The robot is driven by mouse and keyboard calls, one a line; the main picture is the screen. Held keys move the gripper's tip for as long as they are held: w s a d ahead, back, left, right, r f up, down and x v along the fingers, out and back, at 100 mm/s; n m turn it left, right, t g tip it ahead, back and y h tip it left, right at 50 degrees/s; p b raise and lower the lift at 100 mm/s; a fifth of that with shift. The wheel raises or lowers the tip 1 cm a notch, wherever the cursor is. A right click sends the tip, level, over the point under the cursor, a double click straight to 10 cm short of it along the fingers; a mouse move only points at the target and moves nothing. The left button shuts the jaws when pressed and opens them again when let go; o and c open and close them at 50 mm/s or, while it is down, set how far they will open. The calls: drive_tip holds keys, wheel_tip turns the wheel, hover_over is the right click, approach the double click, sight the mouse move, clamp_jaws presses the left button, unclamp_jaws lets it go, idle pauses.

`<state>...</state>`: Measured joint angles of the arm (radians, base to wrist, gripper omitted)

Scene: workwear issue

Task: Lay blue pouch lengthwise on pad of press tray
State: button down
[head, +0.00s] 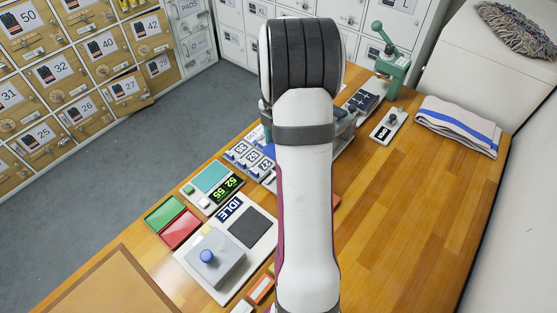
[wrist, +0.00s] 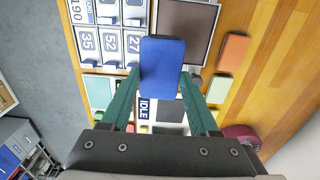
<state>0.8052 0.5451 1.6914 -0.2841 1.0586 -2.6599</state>
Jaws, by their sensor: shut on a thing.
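In the wrist view my gripper (wrist: 161,76) is shut on the blue pouch (wrist: 162,62), with one green finger on each side of it. The pouch's long side runs up and down the picture. Beyond it is a pale-rimmed tray with a dark brown pad (wrist: 190,22), which looks like the press tray. The pouch overlaps the pad's lower left part in the picture; I cannot tell the height between them.
Number tiles (wrist: 108,45) stand left of the pad, and an orange block (wrist: 233,52) lies to its right. The IDLE unit (head: 230,235) is nearer my base. A green lever press (head: 391,65) and a folded striped towel (head: 460,126) are at the back right. The right tabletop is clear.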

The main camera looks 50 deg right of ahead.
drive_tip(key=s+d+f, duration=0.1)
drive_tip(key=f, duration=0.1)
drive_tip(key=s+d+f, duration=0.1)
drive_tip(key=f, duration=0.2)
drive_tip(key=s+d+f, duration=0.1)
drive_tip(key=f, duration=0.2)
drive_tip(key=shift+s, duration=0.4)
drive_tip(key=shift+f, duration=0.1)
drive_tip(key=shift+c, duration=0.7)
unclamp_jaws()
